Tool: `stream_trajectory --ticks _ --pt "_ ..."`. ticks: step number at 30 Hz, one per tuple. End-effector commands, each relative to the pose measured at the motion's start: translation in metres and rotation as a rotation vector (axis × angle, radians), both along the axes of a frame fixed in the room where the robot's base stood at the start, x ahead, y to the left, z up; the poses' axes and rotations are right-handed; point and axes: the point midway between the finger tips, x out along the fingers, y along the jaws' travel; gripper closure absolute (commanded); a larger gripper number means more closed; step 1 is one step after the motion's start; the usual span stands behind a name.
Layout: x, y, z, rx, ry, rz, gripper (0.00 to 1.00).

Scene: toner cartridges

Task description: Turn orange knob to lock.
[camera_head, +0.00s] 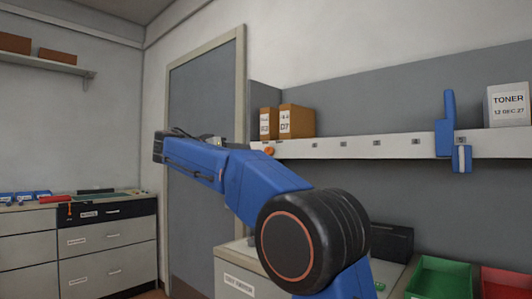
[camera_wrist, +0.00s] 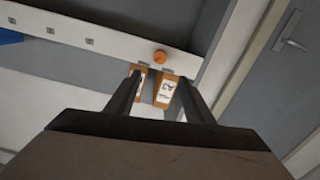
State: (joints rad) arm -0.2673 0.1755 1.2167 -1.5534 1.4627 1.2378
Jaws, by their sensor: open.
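The orange knob (camera_head: 269,150) sits on the front face of a white rail, near its left end, just below two brown boxes. It also shows in the wrist view (camera_wrist: 160,57), above and between the fingertips in the picture. My gripper (camera_wrist: 158,80) is open and empty, with two dark fingers pointing towards the rail. The knob is beyond the fingertips, apart from them. In the head view my blue arm reaches left and its end is near the door, left of the knob; the fingers are hard to make out there.
Brown boxes (camera_head: 297,121) stand on the white rail shelf (camera_head: 370,147). A blue upright part (camera_head: 446,122) and a white toner box (camera_head: 508,104) are farther right. A grey door (camera_head: 205,95) is behind my arm. Green (camera_head: 440,278) and red bins stand lower right. Drawers (camera_head: 105,240) are at left.

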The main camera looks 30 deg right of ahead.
Motion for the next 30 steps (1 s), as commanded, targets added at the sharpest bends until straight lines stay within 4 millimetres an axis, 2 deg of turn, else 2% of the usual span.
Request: stream_trajectory --ticks 21,30 --pt "0.045 -0.114 -0.001 0.0 0.004 -0.002 0.52" --pt "0.058 -0.148 -0.001 0.002 0.004 0.0 0.52"
